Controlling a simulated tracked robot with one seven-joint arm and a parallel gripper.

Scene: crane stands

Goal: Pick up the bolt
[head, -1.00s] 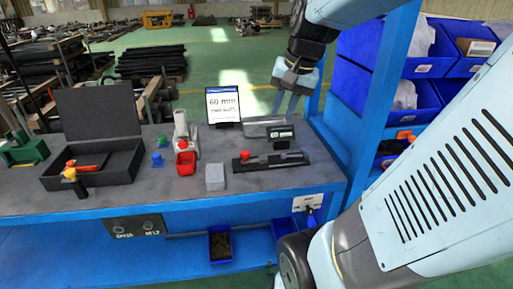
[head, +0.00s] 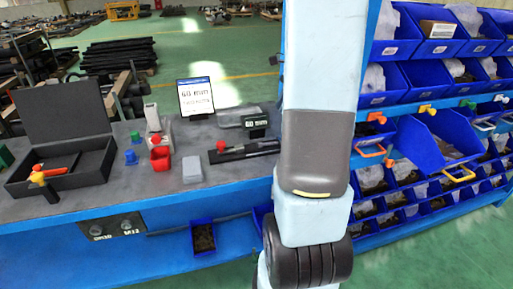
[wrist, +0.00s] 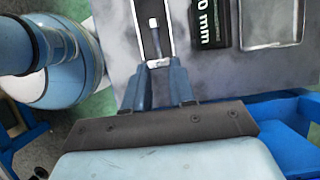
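My gripper (wrist: 159,72) shows in the wrist view with its two fingers apart, above a narrow black holder (wrist: 147,15) on the grey bench. A slim grey rod-like piece with a pale tip (wrist: 154,24) lies in line with the gap between the fingers. I cannot tell whether it is the bolt, or whether a finger touches it. In the head view the black holder (head: 232,156) with a red knob lies on the bench, its right end hidden by my arm. My gripper is hidden there. No bolt is clearly recognisable in the head view.
Blue bin racks (head: 432,140) stand right. A clear tray (wrist: 272,40) lies beside the display.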

